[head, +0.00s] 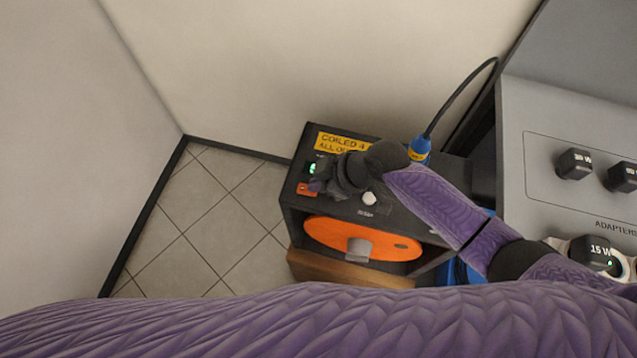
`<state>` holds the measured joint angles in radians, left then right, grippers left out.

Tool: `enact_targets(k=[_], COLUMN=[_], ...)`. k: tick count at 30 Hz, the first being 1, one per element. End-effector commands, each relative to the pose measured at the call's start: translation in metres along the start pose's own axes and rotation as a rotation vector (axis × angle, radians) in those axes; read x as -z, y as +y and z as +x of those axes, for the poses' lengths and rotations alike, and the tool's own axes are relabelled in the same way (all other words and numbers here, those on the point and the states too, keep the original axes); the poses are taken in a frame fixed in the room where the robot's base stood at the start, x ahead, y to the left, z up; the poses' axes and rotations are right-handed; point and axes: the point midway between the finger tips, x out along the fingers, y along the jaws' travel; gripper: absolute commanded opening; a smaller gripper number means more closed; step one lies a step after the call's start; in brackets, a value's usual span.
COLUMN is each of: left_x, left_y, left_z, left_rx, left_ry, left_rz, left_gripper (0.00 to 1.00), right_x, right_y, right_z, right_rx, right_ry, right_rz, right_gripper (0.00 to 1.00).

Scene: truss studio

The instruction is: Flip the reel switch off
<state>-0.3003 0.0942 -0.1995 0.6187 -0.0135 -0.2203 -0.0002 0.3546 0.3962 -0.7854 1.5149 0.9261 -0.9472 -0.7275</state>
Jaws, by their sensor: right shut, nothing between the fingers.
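The cable reel is a dark box (288,215) with an orange drum (335,238) in its front opening. The reel switch (312,168) is on the left of the box's top panel and shows a green light. My right gripper (320,180) reaches in from the right over the panel. It is shut and empty, its fingertips close beside the switch and partly covering that area. I cannot tell whether they touch it, nor make out the rocker's tilt. My left gripper is out of view.
A yellow label (345,143), partly hidden, lies along the panel's back edge. A blue plug (420,149) with a black cable stands behind my right wrist. A grey adapter panel (540,135) with black adapters is at right. Tiled floor (215,210) is clear at left.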

Motion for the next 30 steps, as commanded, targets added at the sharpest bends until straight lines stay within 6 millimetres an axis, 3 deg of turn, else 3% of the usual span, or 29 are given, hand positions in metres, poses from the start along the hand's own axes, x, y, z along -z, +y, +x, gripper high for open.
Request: enact_targets(k=[11, 14, 30], left_x=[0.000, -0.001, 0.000], left_y=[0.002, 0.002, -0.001], left_z=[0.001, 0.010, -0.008], left_rx=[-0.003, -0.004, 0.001], left_ry=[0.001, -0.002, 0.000], left_rz=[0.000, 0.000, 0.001], left_gripper=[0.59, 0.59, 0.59], right_x=[-0.003, -0.013, 0.000], right_y=[0.000, 0.000, 0.000], right_z=[0.003, 0.009, -0.005], right_rx=[-0.001, -0.001, 0.000], right_ry=[0.000, 0.003, 0.004], right_rz=[0.000, 0.001, 0.000], right_gripper=[0.00, 0.00, 0.00])
